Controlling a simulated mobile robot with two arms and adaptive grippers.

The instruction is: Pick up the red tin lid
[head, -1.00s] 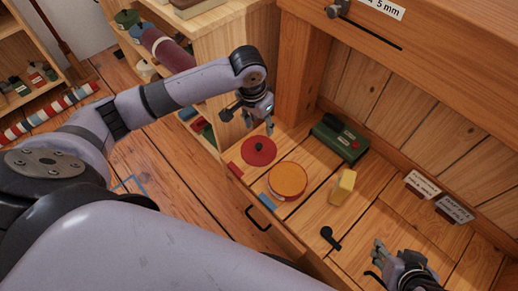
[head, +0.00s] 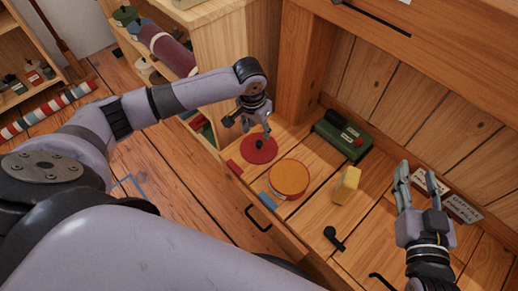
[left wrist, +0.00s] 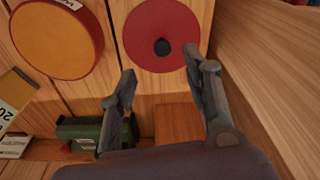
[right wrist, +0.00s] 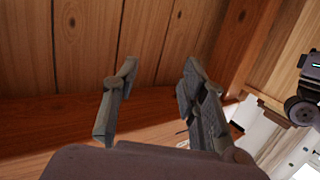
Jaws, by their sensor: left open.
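The red tin lid (head: 250,152), a flat red disc with a black knob (head: 259,143), lies on the wooden bench. In the left wrist view the lid (left wrist: 145,30) and its knob (left wrist: 162,46) lie beyond the fingertips, the knob between their lines. My left gripper (head: 262,122) is open and empty, above the lid's far edge, and partly covers it in the head view. Its fingers also show in the left wrist view (left wrist: 161,68). My right gripper (head: 416,170) is open and empty above the bench at the right; it also shows in the right wrist view (right wrist: 160,75).
An orange-topped round tin (head: 289,178) stands beside the lid. A yellow block (head: 346,185), a green box with a red button (head: 340,136) and a black handle (head: 333,238) are on the bench. Labels (head: 463,207) stand at the right. A wooden post (head: 295,70) rises behind.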

